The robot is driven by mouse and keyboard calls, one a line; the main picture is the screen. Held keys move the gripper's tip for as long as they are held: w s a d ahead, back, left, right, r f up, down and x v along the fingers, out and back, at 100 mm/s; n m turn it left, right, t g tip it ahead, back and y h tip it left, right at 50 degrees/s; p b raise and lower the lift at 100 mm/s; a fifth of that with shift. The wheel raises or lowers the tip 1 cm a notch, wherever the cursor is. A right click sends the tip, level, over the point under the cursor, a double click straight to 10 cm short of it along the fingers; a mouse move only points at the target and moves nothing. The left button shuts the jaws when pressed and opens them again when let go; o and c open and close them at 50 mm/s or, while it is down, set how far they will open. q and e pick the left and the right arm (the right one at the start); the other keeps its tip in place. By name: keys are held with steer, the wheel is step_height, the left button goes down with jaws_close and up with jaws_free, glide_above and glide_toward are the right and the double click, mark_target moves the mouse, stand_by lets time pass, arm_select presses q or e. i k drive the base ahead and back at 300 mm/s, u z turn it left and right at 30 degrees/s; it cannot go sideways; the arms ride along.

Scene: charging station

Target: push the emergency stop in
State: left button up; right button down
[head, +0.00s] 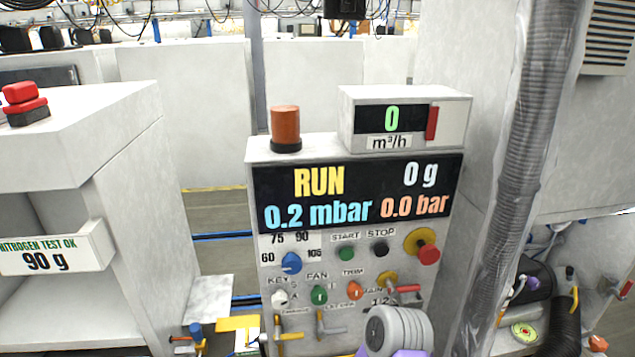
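The emergency stop (428,253) is a red mushroom button on a yellow round base, at the upper right of the control panel's buttons. It stands out from the panel face. A grey ribbed, rounded part with a bit of purple below it, seemingly my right gripper (398,332), rises from the bottom edge. It is below and left of the emergency stop and apart from it in the picture. Its fingers cannot be made out, so I cannot tell whether it is open or shut. My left gripper is not in view.
The panel display (358,194) reads RUN, 0 g, 0.2 mbar and 0.0 bar. The green START button (346,253), black STOP button (380,249), blue knob (291,263) and red-handled valve (405,288) are nearby. A ribbed grey hose (528,170) runs down on the right.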

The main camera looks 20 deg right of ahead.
mark_target(427, 255)
steer(key=z, duration=1.05)
